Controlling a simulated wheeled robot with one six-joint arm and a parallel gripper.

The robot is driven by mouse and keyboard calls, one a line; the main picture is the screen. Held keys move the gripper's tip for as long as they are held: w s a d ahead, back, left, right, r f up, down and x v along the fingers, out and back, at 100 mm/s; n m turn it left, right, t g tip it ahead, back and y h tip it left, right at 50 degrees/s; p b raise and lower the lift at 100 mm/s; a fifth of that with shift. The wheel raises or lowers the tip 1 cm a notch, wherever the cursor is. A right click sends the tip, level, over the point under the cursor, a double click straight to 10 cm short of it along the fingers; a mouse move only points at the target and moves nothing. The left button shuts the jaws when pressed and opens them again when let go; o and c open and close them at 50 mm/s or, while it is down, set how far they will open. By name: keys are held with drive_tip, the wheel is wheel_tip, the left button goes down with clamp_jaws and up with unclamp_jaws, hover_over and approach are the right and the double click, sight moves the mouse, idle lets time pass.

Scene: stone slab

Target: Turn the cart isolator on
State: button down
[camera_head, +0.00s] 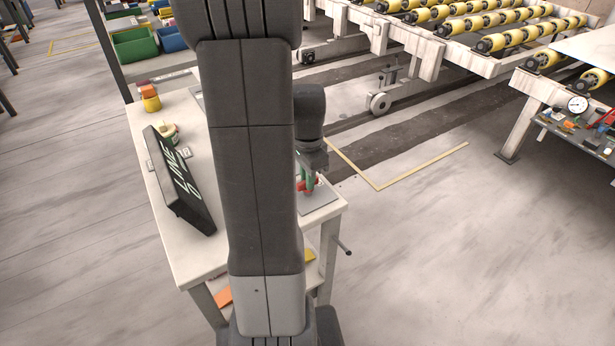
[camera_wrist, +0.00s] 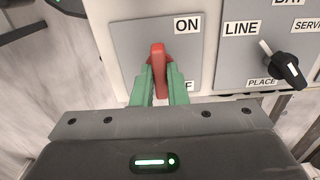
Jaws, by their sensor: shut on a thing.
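The cart isolator is a red handle (camera_wrist: 158,58) on a grey plate (camera_wrist: 128,45) with an "ON" label at its upper right and a partly hidden label ending in "F" below. In the wrist view the handle points up the picture, its lower part between the green fingers. My gripper (camera_wrist: 160,85) is shut on the red handle. In the head view my gripper (camera_head: 308,182) is at the right end of the cart top, with a bit of red at its tips; my arm hides much of the cart.
Right of the isolator is a black selector knob (camera_wrist: 287,68) by "LINE" and "PLACE" labels. On the white cart (camera_head: 185,255) stand a dark "LINE 5" sign (camera_head: 180,180), a yellow pot (camera_head: 151,103) and a cup (camera_head: 169,133).

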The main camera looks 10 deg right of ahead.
drive_tip(key=c, duration=1.4)
unclamp_jaws()
drive_tip(key=shift+c, duration=0.2)
wheel_tip(320, 180, up, 14)
drive_tip(key=shift+f, duration=0.1)
wheel_tip(320, 180, down, 14)
drive_tip(key=shift+r, duration=0.1)
